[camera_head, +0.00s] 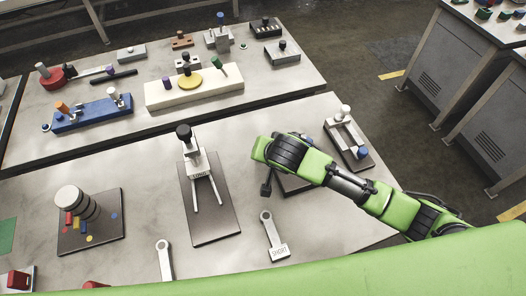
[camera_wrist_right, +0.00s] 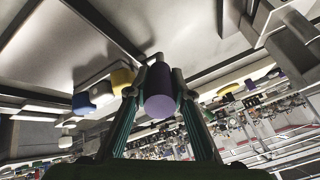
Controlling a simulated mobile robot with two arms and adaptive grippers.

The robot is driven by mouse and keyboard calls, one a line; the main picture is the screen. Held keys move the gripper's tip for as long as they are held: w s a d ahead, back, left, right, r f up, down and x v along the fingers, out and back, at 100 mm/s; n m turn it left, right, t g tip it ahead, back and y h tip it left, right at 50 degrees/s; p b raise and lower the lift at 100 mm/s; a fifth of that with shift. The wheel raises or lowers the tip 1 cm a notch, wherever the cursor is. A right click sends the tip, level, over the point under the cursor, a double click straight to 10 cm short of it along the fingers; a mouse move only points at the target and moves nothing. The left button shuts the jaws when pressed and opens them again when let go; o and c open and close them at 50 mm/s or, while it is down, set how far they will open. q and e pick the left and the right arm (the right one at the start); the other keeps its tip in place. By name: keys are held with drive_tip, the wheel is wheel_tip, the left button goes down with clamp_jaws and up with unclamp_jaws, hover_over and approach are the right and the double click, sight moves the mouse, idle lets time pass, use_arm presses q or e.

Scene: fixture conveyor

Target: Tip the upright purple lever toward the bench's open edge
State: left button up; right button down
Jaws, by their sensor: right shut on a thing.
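The purple lever (camera_wrist_right: 160,92) shows in the right wrist view as a purple cylindrical knob seen end-on. My right gripper (camera_wrist_right: 158,80) is shut on it, with one finger on each side. In the head view my right arm reaches in from the right over a dark base plate (camera_head: 297,184) on the near bench. The arm hides the lever there, so its tilt cannot be told. My left gripper is not in view.
On the near bench, a plate with a metal fork and black knob (camera_head: 184,132) stands left of my arm. A slotted fixture (camera_head: 347,137) lies beyond it, near the right edge. A tag marked SHORT (camera_head: 278,250) lies in front. The aisle (camera_head: 385,135) is clear.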

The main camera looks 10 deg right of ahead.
drive_tip(key=c, duration=1.8)
unclamp_jaws()
drive_tip(key=v, duration=1.2)
